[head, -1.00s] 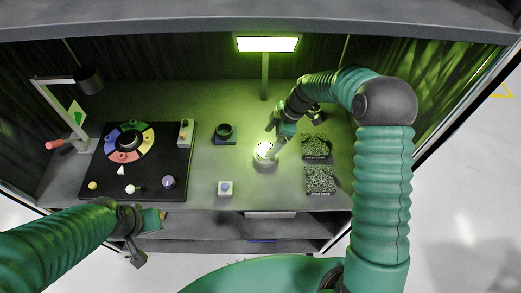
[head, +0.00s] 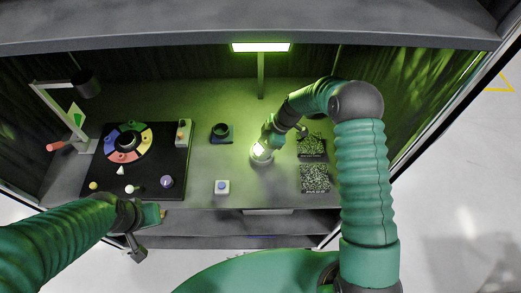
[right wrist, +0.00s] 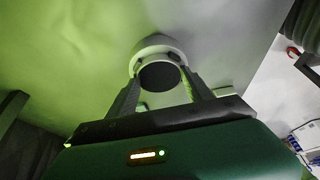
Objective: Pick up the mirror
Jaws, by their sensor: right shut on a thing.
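The mirror (head: 259,156) is a small round piece with a pale rim and a bright, lit face. It stands on the grey table right of the middle in the head view. In the right wrist view its pale round base (right wrist: 150,46) and dark round part (right wrist: 159,76) show between my fingers. My right gripper (right wrist: 161,87) is shut on the mirror, one finger on each side, and partly hides it in the head view. My left gripper (head: 143,238) hangs by the table's front edge at lower left, away from the mirror; its finger opening is unclear.
A black board (head: 105,184) with a coloured ring and knobs lies to the left. A dark round holder (head: 221,132) and a small blue-button box (head: 222,187) stand left of the mirror. Two dark speckled plates (head: 314,179) lie close on its right. A lit panel (head: 261,47) stands behind.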

